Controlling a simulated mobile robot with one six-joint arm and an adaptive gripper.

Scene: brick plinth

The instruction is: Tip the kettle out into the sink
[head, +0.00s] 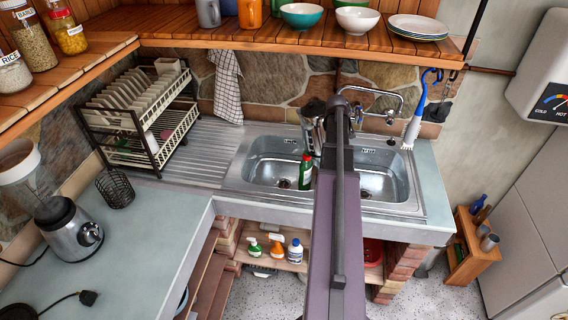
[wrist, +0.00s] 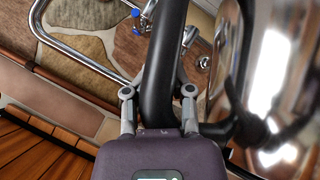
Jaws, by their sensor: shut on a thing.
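The kettle (wrist: 282,60) has a shiny metal body, which fills the right of the wrist view, and a black handle (wrist: 162,75). My gripper (wrist: 160,62) is shut on this handle. In the head view my arm hides most of the kettle; a shiny metal part with black (head: 309,132) shows just left of the arm, over the back of the sink. The steel sink (head: 237,176) has two bowls below it. The kettle's exact tilt and any water flow cannot be made out.
A green bottle (head: 305,171) stands in the left bowl. The tap (head: 384,93) is behind the sink, right of my arm. A dish rack (head: 150,118) stands left. A shelf (head: 290,35) with bowls and mugs hangs above. A blue-handled brush (head: 416,115) hangs at right.

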